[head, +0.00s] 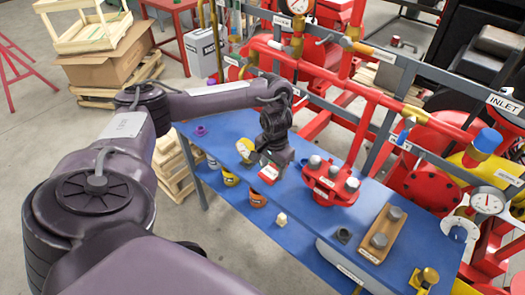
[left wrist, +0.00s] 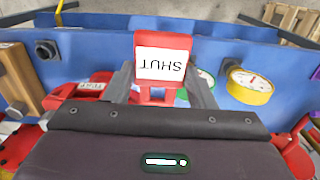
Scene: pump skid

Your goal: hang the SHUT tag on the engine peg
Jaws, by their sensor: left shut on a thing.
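My left gripper (head: 264,162) is shut on the red SHUT tag (head: 270,173), held over the blue table. In the left wrist view my left gripper (left wrist: 162,88) has the tag (left wrist: 163,60) between its two fingers, and its white label reads SHUT upside down. I cannot tell which peg is the engine peg. A blue peg-like part (head: 406,130) shows on the grey rail by a white label too small to read. The tag is apart from the rail. My right gripper is not in view.

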